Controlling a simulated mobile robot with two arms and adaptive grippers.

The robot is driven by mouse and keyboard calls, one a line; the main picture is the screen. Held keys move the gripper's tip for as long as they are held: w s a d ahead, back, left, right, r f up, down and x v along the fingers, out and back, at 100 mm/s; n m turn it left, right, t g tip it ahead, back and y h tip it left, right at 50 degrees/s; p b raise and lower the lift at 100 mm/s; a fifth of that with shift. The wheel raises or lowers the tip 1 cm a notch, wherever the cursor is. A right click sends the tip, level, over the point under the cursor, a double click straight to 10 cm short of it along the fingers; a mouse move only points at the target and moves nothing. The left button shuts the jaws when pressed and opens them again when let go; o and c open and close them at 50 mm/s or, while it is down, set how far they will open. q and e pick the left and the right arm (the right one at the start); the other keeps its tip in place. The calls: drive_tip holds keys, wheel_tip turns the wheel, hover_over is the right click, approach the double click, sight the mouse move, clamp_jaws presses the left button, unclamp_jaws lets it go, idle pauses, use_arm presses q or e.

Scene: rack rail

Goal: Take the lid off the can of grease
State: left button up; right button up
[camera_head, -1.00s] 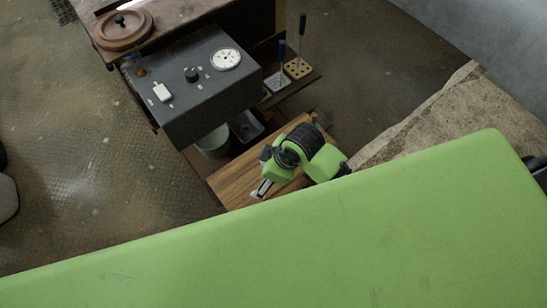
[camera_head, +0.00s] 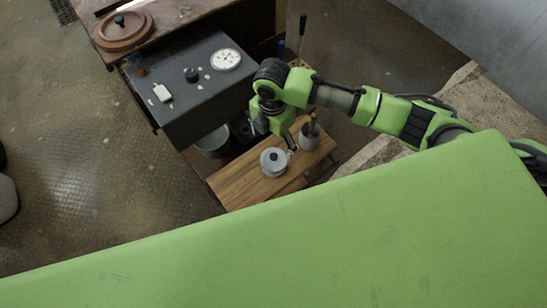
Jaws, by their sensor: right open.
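A light grey round can with a lid and a dark knob (camera_head: 273,160) stands on the wooden board (camera_head: 235,183); I take it for the can of grease. The lid sits on top of it. My right gripper (camera_head: 290,143) hangs at the upper right of the can in the picture, pointing down. Its jaws are open and nothing shows between them. Whether a finger touches the can cannot be told. My left gripper is out of view.
A grey cup with a brush (camera_head: 310,133) stands right of the can. Behind are a dark drawer top (camera_head: 190,105) with a white dial (camera_head: 226,59) and small parts, and a grey bucket (camera_head: 213,144) below it. A large green surface fills the foreground.

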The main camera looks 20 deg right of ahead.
sight(273, 156)
wheel_tip(273, 156, down, 10)
drive_tip(key=shift+s+r+p, duration=0.1)
drive_tip(key=shift+r+p, duration=0.1)
drive_tip(key=shift+p, duration=0.4)
drive_tip(key=c, duration=1.2)
